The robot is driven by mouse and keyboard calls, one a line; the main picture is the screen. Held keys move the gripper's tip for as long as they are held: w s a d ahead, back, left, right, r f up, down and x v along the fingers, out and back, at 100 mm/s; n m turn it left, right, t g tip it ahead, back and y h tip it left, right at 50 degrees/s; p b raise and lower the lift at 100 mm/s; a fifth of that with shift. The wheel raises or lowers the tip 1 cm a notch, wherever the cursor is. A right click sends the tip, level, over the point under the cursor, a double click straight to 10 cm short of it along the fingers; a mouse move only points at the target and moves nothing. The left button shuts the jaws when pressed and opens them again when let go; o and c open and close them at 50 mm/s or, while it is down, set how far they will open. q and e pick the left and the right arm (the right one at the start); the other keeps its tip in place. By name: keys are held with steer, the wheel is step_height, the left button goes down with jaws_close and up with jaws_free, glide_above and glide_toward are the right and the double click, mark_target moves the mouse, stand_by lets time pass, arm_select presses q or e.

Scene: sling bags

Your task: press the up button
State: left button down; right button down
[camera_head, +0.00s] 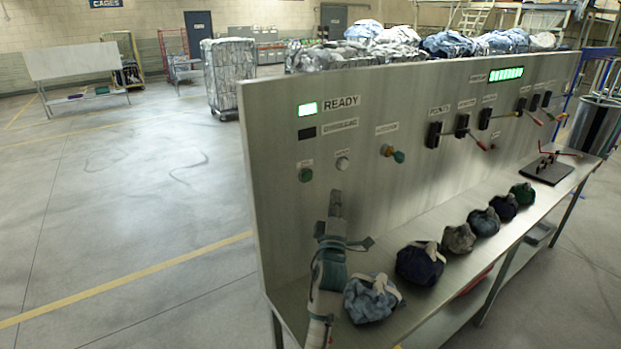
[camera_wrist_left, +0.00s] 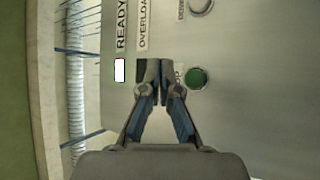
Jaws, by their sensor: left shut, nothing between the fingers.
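The control panel (camera_head: 420,130) carries a round green button (camera_head: 305,175) and, right of it, a pale grey button (camera_head: 342,163). Small labels sit above both, too small to read in the head view. In the left wrist view the green button (camera_wrist_left: 197,78) is just right of my fingertips, its label partly hidden by them. My left gripper (camera_head: 335,197) is shut and empty, pointing up in front of the panel, below the two buttons. It also shows shut in the left wrist view (camera_wrist_left: 153,72); contact with the panel cannot be told. My right gripper is not in view.
A lit READY lamp (camera_head: 307,109) sits above the buttons. A green-and-orange selector (camera_head: 392,153) and several levers (camera_head: 462,127) are further right. A light-blue bag (camera_head: 370,297) lies on the shelf beside my left arm, with several bags (camera_head: 459,238) beyond it.

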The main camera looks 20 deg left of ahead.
mark_target(307, 176)
arm_select(q)
steer(key=w+a, duration=0.5)
steer(key=a, duration=0.2)
steer(key=shift+w+a, duration=0.15)
steer(key=shift+w, duration=0.1)
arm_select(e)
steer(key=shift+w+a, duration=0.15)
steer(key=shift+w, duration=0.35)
arm_select(q)
steer(key=shift+f, duration=0.1)
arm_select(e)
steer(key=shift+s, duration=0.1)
arm_select(q)
steer(key=shift+a, duration=0.1)
stand_by(0.6)
steer(key=shift+w+a, duration=0.2)
steer(key=shift+a, duration=0.15)
